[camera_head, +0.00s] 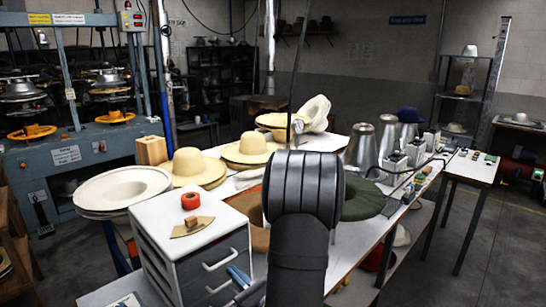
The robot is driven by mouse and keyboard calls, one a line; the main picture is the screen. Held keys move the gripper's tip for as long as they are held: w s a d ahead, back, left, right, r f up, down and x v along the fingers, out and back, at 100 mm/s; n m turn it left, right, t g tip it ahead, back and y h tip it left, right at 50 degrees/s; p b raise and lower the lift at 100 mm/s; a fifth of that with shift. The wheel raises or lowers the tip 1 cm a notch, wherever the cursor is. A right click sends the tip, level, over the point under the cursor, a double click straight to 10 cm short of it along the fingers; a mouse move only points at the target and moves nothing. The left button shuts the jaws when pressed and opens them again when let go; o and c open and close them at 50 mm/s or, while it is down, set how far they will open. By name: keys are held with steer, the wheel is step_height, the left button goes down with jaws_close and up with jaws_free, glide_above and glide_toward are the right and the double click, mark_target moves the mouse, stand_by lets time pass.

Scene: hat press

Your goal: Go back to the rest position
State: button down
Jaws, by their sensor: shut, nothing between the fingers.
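My own dark arm rises from the bottom centre and ends in a thick, ribbed, rounded black part in the middle of the view. My gripper is not seen; it is either hidden behind this part of the arm or outside the picture. The arm stands in front of the white work table (345,260) and hides part of it. No object is seen held by the arm.
Straw hats (190,165) and a green felt hat (362,200) lie near. Metal cones (362,146) stand behind. A hat press (75,150) is at left. Floor at right is clear.

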steer(key=shift+x, duration=1.05)
